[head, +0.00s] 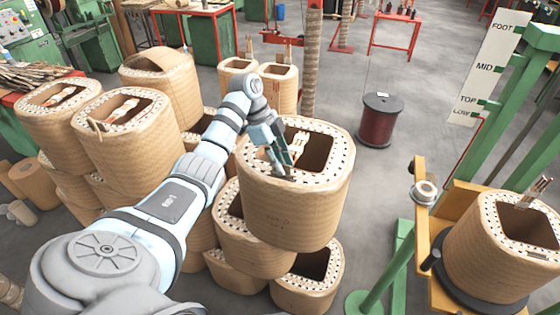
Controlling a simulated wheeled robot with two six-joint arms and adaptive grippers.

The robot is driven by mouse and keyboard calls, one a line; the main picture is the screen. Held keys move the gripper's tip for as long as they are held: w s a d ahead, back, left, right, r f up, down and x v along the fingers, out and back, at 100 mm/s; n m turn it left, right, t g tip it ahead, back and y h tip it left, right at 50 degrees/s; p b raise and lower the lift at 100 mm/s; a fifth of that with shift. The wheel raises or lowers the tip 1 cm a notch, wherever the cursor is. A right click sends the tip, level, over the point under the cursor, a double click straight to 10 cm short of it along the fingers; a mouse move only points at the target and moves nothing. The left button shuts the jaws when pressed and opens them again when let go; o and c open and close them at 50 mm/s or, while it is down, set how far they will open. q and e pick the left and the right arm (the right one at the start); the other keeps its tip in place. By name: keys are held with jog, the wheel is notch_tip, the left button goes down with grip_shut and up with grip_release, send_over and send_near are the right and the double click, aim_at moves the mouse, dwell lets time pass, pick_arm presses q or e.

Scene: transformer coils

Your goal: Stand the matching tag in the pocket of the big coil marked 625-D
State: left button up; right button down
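A big brown paper-wrapped coil (292,210) stands on top of a stack of coils in the middle of the head view. Its front carries a faint dark marking, too small to read for sure. Its rim is dotted and its middle is a dark opening. My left gripper (282,166) is over the left part of this opening, fingers pointing down near the rim. A pale, narrow piece (299,143) shows just right of the fingers; I cannot tell whether it is a tag or whether the fingers touch it. My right gripper is out of view.
Other coils stand stacked at left (135,130) and below the big coil (306,280). Another coil (495,255) sits on a yellow stand at right, by a green post with a marked white board (485,75). A dark red wire spool (379,122) stands on open floor.

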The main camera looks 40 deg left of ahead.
pick_arm(q)
jog(key=v, duration=0.3)
jog(key=shift+a+r, duration=0.1)
jog(key=shift+a, duration=0.05)
jog(key=s+a, duration=0.1)
jog(key=a, duration=0.2)
jog(key=s+a, duration=0.1)
jog(key=a, duration=0.3)
jog(key=s+a, duration=0.2)
jog(key=a, duration=0.2)
jog(key=shift+a, duration=0.1)
jog(key=shift+w, duration=0.1)
